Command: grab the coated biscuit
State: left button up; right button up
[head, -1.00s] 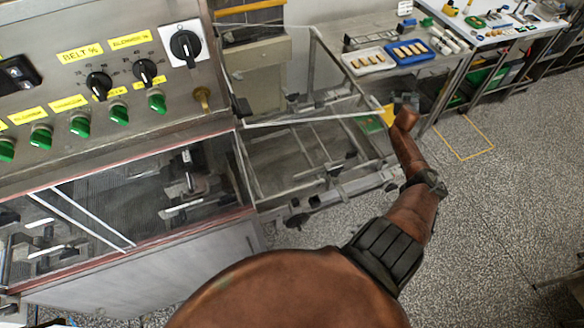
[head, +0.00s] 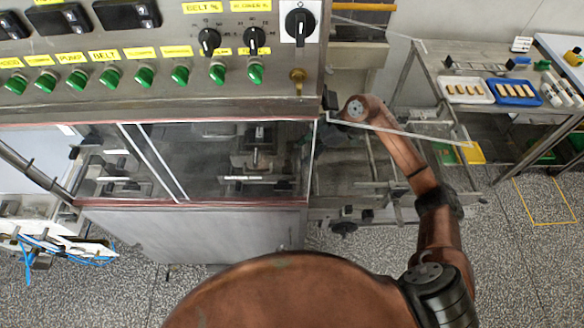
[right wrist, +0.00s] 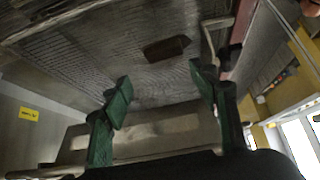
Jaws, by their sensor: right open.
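The coated biscuit (right wrist: 167,48) is a dark brown bar lying on the wire mesh belt (right wrist: 85,50) in the right wrist view. My right gripper (right wrist: 160,88) has green fingers spread apart with nothing between them. The biscuit appears beyond the fingertips and apart from them, roughly in line with the gap. In the head view my right arm reaches to the open outlet side of the machine, and the right gripper (head: 322,130) is a dark, partly hidden shape at the enclosure's right edge. I cannot make out the biscuit there. My left gripper is not in view.
The control panel (head: 150,95) and clear-windowed enclosure (head: 215,165) stand left of my right arm. A thin frame bar (head: 400,131) crosses by the arm. White (head: 465,91) and blue (head: 515,92) trays of bars sit on a bench at right. Speckled floor is free at lower right.

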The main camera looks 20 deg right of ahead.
jog(key=shift+s+f, duration=0.3)
jog(key=shift+s, duration=0.1)
jog(key=shift+a+f+h, duration=0.2)
jog(key=shift+f+h, duration=0.1)
jog(key=shift+f, duration=0.05)
jog(key=p+x, duration=0.1)
jog(key=x, duration=0.6)
jog(key=shift+a+r, duration=0.1)
jog(key=shift+a, duration=0.1)
jog(key=shift+c, duration=0.7)
jog(key=c, duration=0.5)
